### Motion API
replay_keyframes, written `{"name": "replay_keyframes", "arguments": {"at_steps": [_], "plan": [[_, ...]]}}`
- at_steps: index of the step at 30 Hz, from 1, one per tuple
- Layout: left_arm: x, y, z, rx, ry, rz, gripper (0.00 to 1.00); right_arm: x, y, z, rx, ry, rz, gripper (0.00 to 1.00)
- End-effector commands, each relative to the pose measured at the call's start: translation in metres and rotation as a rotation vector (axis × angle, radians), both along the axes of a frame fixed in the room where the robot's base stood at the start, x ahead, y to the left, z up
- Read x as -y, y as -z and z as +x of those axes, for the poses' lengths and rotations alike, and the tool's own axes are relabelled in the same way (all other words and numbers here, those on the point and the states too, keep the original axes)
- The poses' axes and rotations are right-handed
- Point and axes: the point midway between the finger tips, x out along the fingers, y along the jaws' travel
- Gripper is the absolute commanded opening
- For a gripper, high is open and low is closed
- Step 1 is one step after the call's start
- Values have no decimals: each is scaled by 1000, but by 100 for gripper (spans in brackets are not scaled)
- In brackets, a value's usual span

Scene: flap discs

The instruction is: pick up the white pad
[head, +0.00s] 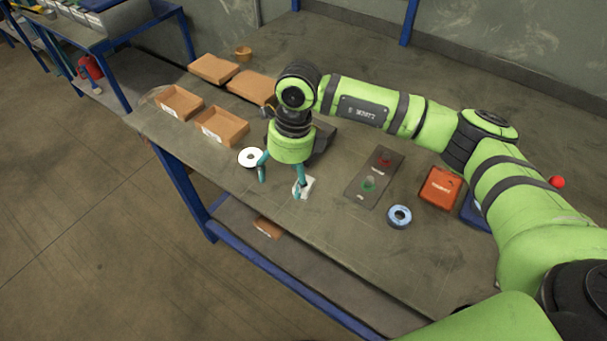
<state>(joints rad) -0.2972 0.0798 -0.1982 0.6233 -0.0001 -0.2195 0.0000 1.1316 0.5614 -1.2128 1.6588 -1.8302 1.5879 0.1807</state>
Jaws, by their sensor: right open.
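The white pad (308,184) lies on the workbench near its front edge, a small pale flat piece. My right gripper (281,187) points down with its teal fingers spread and nothing seen between them. Its right fingertip overlaps the pad in the picture and covers part of it; I cannot tell whether it touches. Its left finger is beside a white disc with a dark centre (248,157). My left gripper is not in view.
Cardboard trays (222,126) stand at the left of the bench (330,235). Right of the pad are a dark plate with a green and a red mark (364,193), a blue-ringed disc (399,216) and an orange box (439,188). The bench front is clear.

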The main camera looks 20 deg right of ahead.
Motion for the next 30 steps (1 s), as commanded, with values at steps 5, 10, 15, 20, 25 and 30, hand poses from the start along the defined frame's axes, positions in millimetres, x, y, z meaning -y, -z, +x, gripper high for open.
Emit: {"name": "replay_keyframes", "arguments": {"at_steps": [5,10,15,20,25,30], "plan": [[0,-4,-1,-2,0,0,40,39,-3,12,17,31,-155,78],[-1,-15,-4,-7,0,1,40,41,13,11,15,33,-161,78],[-1,-34,-6,-11,1,1,40,44,36,8,14,31,-160,78],[-1,-38,-6,-11,1,1,40,43,58,8,16,30,-156,78],[-1,-37,-6,-11,2,2,40,43,64,9,20,30,-156,78],[0,-37,-6,-10,3,1,40,43,64,9,20,29,-155,58]]}}
